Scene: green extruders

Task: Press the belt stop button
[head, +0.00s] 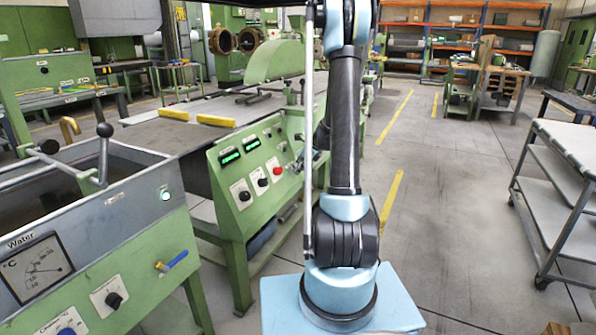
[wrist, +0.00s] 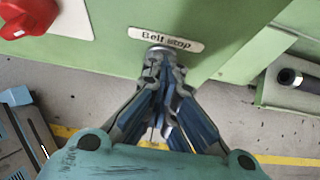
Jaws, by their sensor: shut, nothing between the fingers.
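The "Belt stop" label (wrist: 166,38) is on a green machine panel in the wrist view. The belt stop button (wrist: 158,48) shows as a small silvery rim just below the label, mostly covered by my fingertips. My gripper (wrist: 161,66) is shut and empty, its tips right at the button. I cannot tell whether they touch it or whether it is pushed in. In the head view the green control panel (head: 231,204) stands left of my arm, which hides its right end. The button cannot be made out there.
A red rotary knob (wrist: 25,17) sits on the panel, up and left of the label. A green water-bath machine (head: 150,253) stands at the left. A grey shelf cart (head: 559,193) stands at the right. The floor between my arm and the cart is clear.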

